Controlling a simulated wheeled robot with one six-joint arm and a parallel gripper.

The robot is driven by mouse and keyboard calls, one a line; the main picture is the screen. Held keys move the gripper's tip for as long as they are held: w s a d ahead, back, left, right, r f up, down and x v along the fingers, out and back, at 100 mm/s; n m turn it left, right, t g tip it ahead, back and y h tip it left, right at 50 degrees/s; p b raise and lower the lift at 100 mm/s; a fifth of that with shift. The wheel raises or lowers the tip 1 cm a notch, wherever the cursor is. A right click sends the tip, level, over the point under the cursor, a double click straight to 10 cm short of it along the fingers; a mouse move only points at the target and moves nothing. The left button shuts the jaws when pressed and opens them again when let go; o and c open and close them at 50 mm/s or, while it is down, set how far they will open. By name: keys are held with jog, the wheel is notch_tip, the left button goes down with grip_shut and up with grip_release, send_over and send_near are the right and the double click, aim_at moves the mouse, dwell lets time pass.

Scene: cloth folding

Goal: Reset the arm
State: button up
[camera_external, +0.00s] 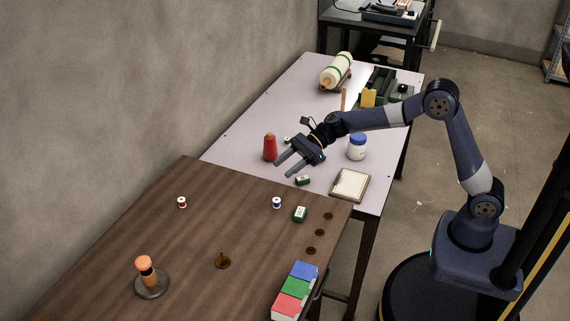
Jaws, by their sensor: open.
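My gripper (283,166) is open, with its two fingers apart and nothing visible between them. It hangs over the front part of the white table (247,130), pointing left and down, close to the edge where the wooden table begins. My arm reaches in from the right, bent at a high elbow. A red cone-shaped spool (270,147) stands just behind and left of the fingertips. No cloth can be made out.
A white jar with a blue lid (357,147) and a framed pad (350,185) are right of the gripper.

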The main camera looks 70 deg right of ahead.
jog(key=a+r+n+g+y+p, duration=0.1)
jog(key=a+p, duration=0.1)
jog(key=a, duration=0.6)
jog(key=a+r+n+g+p, duration=0.2)
jog(key=a, duration=0.7)
notch_tip(320, 180, up, 2)
jog(key=n+g+y+p, duration=0.1)
jog(key=n+g+p, duration=0.2)
jog(key=p, duration=0.2)
send_over(265, 267)
jog(key=a, duration=0.3)
jog(key=f, duration=0.5)
jog(key=f+b, duration=0.1)
jog(key=f, duration=0.4)
jog(key=shift+w+d+f, duration=0.1)
jog(key=shift+w+d, duration=0.05)
jog(key=shift+d, duration=0.05)
jog(key=shift+v, duration=1)
jog(key=shift+d, duration=0.4)
